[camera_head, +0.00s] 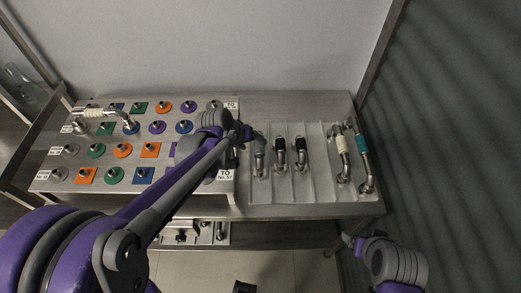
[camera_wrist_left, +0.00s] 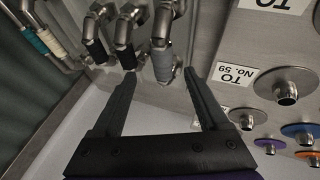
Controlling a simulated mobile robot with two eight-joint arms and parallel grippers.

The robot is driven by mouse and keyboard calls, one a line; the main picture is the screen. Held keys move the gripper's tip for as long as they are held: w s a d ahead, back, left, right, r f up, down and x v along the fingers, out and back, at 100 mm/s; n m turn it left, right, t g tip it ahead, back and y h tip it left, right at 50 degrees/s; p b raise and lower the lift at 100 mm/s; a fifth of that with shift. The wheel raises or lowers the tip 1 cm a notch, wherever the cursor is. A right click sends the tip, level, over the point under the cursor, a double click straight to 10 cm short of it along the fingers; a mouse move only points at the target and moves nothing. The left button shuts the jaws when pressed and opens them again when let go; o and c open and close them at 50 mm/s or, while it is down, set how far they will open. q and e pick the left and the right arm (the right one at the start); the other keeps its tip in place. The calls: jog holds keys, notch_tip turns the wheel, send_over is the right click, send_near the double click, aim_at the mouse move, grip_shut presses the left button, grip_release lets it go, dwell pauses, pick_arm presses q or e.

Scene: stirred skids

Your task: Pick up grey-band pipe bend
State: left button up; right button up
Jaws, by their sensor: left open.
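The grey-band pipe bend (camera_head: 259,143) lies at the left of a row of pipe bends on a pale ribbed tray (camera_head: 315,188). In the left wrist view its grey band (camera_wrist_left: 163,62) shows between my two fingertips in the picture. My left gripper (camera_head: 246,131) is beside the band's upper end in the head view. In the left wrist view my left gripper (camera_wrist_left: 159,76) is open, its fingers empty. I cannot tell whether a finger touches the bend.
A board (camera_head: 50,185) with coloured fittings and a cream-band pipe (camera_head: 93,113) is at left. A wall rises behind the table.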

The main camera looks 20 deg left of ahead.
aim_at(258, 145)
pick_arm(q)
jog(key=x, duration=0.8)
jog(key=shift+w+a+f, duration=0.2)
jog(key=shift+w+f, duration=0.05)
jog(key=shift+w, duration=0.2)
grip_shut()
